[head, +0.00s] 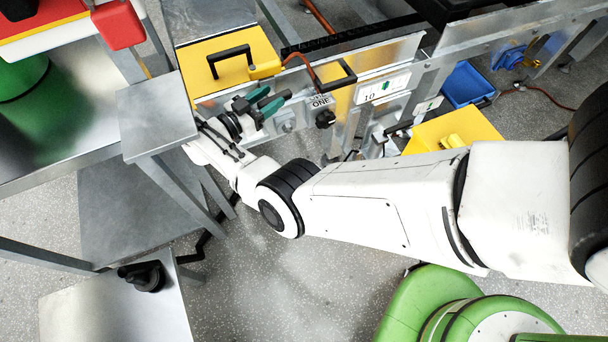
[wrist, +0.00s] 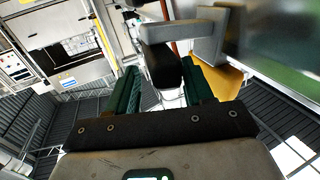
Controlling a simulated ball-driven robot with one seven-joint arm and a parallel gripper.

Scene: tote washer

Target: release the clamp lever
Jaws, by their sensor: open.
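My gripper (head: 271,98) has green fingers and is open in front of the grey machine panel in the head view. In the wrist view my gripper (wrist: 160,82) frames a dark block-shaped grip (wrist: 164,68) between its two fingers. This grip looks like the clamp lever's end and joins a grey metal bracket (wrist: 182,30) above it. I cannot tell whether the fingers touch it. I cannot make out the lever clearly in the head view.
A yellow box (head: 205,75) with a black handle sits behind my gripper. A black knob (head: 325,118) is on the panel to the right. A grey post top (head: 158,115) stands close to the left.

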